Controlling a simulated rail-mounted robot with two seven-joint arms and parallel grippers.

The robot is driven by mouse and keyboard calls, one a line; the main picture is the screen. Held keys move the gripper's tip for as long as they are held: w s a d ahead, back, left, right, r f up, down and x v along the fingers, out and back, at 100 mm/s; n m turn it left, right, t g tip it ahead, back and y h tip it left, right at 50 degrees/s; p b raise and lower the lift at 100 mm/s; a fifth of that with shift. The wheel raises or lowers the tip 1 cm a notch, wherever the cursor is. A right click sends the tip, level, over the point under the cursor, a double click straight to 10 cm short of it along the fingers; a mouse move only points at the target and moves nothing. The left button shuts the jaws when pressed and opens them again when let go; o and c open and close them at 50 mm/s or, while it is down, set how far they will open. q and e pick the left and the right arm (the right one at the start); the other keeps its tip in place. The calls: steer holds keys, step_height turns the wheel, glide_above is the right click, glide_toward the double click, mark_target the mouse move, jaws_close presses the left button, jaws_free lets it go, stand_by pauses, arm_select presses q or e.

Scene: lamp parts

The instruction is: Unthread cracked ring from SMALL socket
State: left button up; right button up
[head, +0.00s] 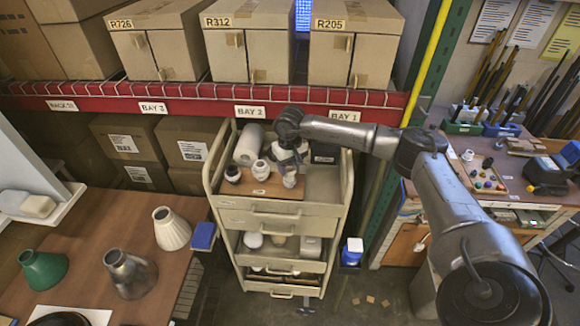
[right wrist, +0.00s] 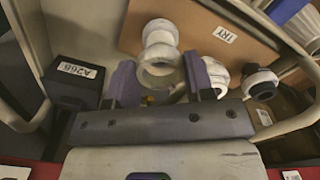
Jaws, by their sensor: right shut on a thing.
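My right gripper (head: 288,158) is over the back right of the wooden board on the cart. In the right wrist view its two purple fingers (right wrist: 157,84) are shut on a pale ring (right wrist: 154,84), with an opening showing in its middle. A white socket (right wrist: 160,38) stands right beside the ring in that view; it also shows in the head view (head: 290,181). I cannot tell whether the ring is still around part of a socket, and no crack can be made out. A larger white socket (head: 261,170) and a dark-ringed one (head: 232,174) stand farther left. My left gripper is not in view.
The cart (head: 285,222) has raised side rails around its top. Lampshades, including a cream one (head: 171,229), stand on the left table. A red shelf beam (head: 200,97) runs behind.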

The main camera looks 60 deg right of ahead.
steer(key=shift+r+p, duration=0.35)
steer(key=shift+r, duration=0.4)
steer(key=shift+r, duration=0.1)
step_height(320, 180, up, 4)
steer(key=p, duration=0.2)
steer(key=shift+p, duration=0.4)
